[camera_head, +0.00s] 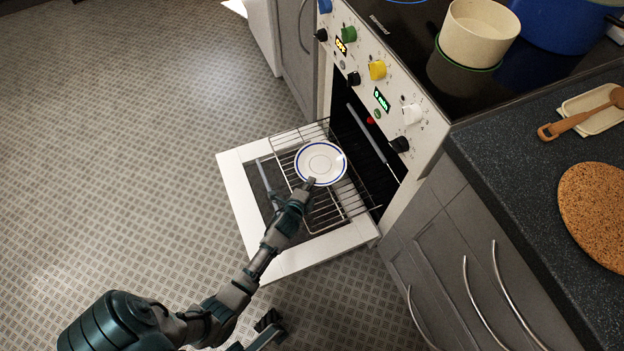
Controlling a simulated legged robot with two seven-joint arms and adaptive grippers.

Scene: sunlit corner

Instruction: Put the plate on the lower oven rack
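A white plate (321,162) with a blue rim is over the pulled-out wire oven rack (324,217), at the oven mouth. From this angle I cannot tell whether it rests on the rack or is just above it. My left gripper (309,184) is at the plate's near rim, its fingertips overlapping the edge. The fingers are too small to show whether they are shut on the rim. A dark part low in the view, probably my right gripper (269,321), is away from the plate, and its fingers are unclear.
The oven door (236,190) is folded down under the rack. The stove front has coloured knobs. A cream pot (478,30) and a blue pot (560,22) are on the cooktop. The right counter holds a cork mat (594,212) and a wooden spoon (575,121). The left floor is clear.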

